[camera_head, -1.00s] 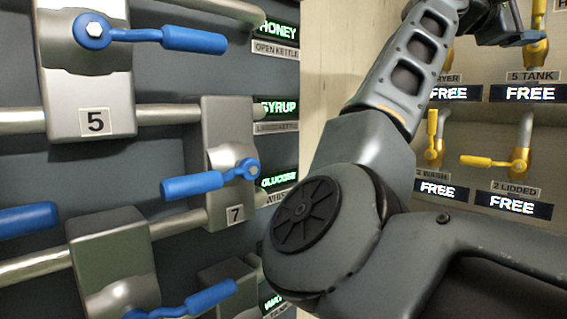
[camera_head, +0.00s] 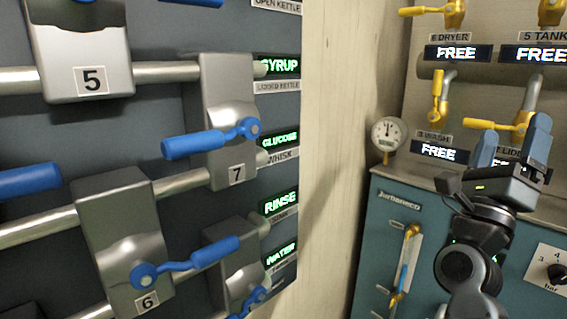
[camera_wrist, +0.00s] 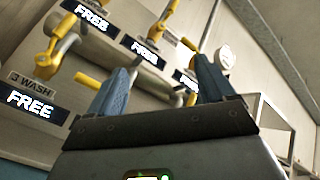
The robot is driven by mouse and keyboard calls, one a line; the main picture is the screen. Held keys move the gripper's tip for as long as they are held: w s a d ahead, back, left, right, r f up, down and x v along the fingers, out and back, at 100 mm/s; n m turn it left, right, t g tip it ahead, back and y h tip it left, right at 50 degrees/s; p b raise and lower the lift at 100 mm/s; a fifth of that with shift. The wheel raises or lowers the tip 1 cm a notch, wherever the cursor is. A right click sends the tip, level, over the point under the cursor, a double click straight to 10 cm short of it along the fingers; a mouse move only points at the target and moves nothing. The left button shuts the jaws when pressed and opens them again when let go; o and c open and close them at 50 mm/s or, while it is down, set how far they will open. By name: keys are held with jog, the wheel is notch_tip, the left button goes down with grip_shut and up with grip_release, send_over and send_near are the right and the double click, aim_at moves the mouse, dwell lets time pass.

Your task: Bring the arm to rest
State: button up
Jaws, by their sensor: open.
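My gripper (camera_head: 512,142) is at the right of the head view, pointing up, with its two blue fingers apart and nothing between them. In the wrist view my gripper (camera_wrist: 160,88) also shows both blue fingers spread wide and empty. Behind it are yellow-handled valves (camera_wrist: 62,50) on a pale panel, under and beside lit FREE signs (camera_wrist: 30,103). In the head view one finger overlaps the yellow handle (camera_head: 490,125) near the lower right valve; I cannot tell whether they touch.
Blue-handled valves (camera_head: 210,140) on grey blocks fill the left wall, beside green signs reading SYRUP, GLUCOSE, RINSE and WATER. A pressure gauge (camera_head: 388,134) stands on a teal cabinet (camera_head: 395,205) with a dial (camera_head: 556,273). A bare pale wall (camera_head: 335,100) lies between.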

jog(key=s+a+f+n+t+y, duration=0.2)
jog(key=s+a+f+n+y, duration=0.2)
jog(key=s+f+n+y, duration=0.65)
jog(key=s+a+f+n+t+y, duration=0.2)
jog(key=s+a+f+n+y, duration=0.2)
jog(key=s+f+n+y, duration=0.9)
jog(key=s+a+f+n+g, duration=0.1)
jog(key=s+a+n+g, duration=0.1)
jog(key=s+n, duration=0.2)
jog(key=s+a+f+n+g+h+p, duration=0.1)
jog(key=s+a+n+g, duration=0.2)
jog(key=s, duration=0.4)
jog(key=s+a+f+n+g+h, duration=0.1)
jog(key=s+a+f+n+g, duration=0.1)
jog(key=s+n, duration=0.3)
jog(key=shift+s+a+g, duration=0.35)
jog(key=shift+s+g, duration=0.05)
jog(key=shift+s, duration=0.4)
